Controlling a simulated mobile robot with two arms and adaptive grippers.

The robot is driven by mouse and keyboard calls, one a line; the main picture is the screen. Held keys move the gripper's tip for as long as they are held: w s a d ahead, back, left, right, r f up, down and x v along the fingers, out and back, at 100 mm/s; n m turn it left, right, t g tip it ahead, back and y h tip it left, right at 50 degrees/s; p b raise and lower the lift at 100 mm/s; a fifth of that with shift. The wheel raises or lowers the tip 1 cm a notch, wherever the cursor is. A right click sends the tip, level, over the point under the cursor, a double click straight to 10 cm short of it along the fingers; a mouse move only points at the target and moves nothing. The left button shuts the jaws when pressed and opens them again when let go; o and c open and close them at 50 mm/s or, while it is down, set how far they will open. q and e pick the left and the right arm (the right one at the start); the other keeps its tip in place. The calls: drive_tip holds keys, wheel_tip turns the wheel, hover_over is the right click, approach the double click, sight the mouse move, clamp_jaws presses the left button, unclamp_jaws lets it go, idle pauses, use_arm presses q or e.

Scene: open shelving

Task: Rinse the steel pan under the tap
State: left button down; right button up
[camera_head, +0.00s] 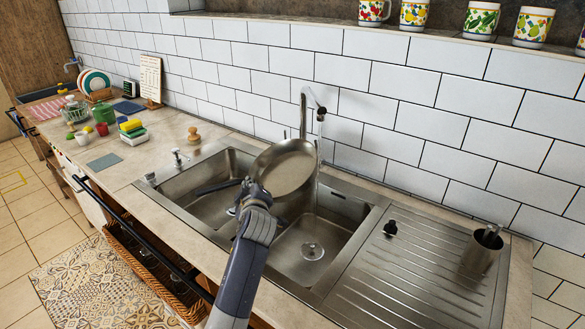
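The steel pan (287,168) is held up over the double sink, tilted, with its round face towards me. My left gripper (252,192) is at the pan's lower left edge and appears shut on it; the fingers are partly hidden by my wrist. A dark bar (216,187), perhaps the pan's handle, sticks out left of the gripper. The tap (304,108) rises behind the pan. A thin pale stream (317,180), which looks like running water, falls from its spout at the pan's right edge. My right gripper is not in view.
The right basin (335,235) is under the stream, with a round drain. The ribbed drainboard (400,275) carries a black stopper (390,229) and a steel cup (482,250). The left counter holds a sponge (131,126), dish rack and bowls. Mugs (414,15) line the shelf above.

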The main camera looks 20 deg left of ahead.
use_arm(q)
drive_tip(key=s+a+r+p, duration=0.3)
drive_tip(key=r+p, duration=0.1)
idle(0.4)
drive_tip(key=shift+s+a, duration=0.1)
idle(0.4)
